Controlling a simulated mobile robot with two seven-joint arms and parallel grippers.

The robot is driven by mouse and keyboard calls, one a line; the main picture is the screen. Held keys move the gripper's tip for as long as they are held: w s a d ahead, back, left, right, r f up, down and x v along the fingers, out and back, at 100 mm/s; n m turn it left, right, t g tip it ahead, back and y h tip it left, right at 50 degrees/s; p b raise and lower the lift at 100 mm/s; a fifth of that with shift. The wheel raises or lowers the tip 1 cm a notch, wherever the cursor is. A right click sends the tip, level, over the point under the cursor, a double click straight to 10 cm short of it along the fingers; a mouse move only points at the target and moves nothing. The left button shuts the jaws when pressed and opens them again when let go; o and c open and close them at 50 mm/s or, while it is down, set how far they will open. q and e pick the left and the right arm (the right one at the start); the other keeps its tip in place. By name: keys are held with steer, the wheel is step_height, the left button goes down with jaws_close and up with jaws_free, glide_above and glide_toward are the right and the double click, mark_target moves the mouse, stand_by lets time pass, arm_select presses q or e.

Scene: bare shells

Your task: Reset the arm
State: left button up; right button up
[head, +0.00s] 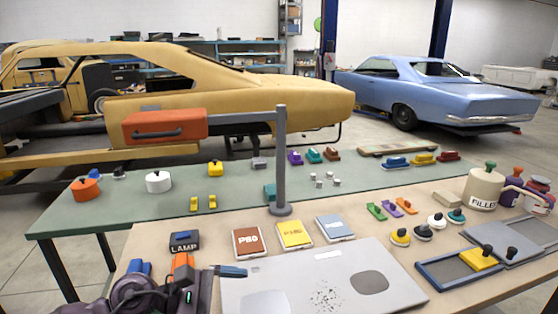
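A grey post (281,165) stands upright on a round base at the front edge of the green table. A horizontal grey arm (240,117) reaches left from near its top. The arm carries an orange box (165,125) with a dark handle (157,133) on its front, held above the green table. My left gripper (215,283) is low at the bottom left, beside the light grey panel and well apart from the post and orange box. Its fingers are not clear enough to tell whether they are open or shut. My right gripper is not in view.
The green table (110,212) holds several small coloured pieces. The nearer tan table holds a LAMP block (184,241), three labelled boxes, a grey panel (255,300), knobs, a cream canister (484,188) and a blue-framed tray (440,275). Car shells stand behind.

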arm_select(q)
steer(key=w+a+r+n+t+y, duration=0.15)
steer(key=a+n+t+y, duration=0.3)
steer(key=n+t, duration=0.75)
steer(key=a+r+n+t+y, duration=0.25)
steer(key=a+n+t, duration=0.3)
steer(key=n, duration=1.35)
steer(key=s+a+f+n+g+y, duration=0.2)
steer(key=s+a+f+n+y, duration=0.1)
steer(key=n, duration=0.3)
steer(key=s+a+f+n+g+y, duration=0.3)
steer(key=a+f+n+y, duration=0.1)
steer(key=f+n, duration=0.2)
steer(key=s+a+f+n+g+y, duration=0.3)
steer(key=s+f+n+y, duration=0.1)
steer(key=n, duration=0.3)
steer(key=shift+a+f+n, duration=0.2)
steer(key=shift+f+n, duration=0.1)
steer(key=shift+f, duration=0.25)
steer(key=s+f+n+g+h, duration=0.1)
steer(key=s+f+n+g, duration=0.25)
steer(key=s, duration=0.45)
steer(key=s+f+n+g+h, duration=0.1)
steer(key=s+f+n+g, duration=0.3)
steer(key=s, duration=0.4)
steer(key=w+f+t, duration=0.7)
steer(key=f, duration=0.3)
steer(key=shift+w+d, duration=0.2)
steer(key=shift+d, duration=0.15)
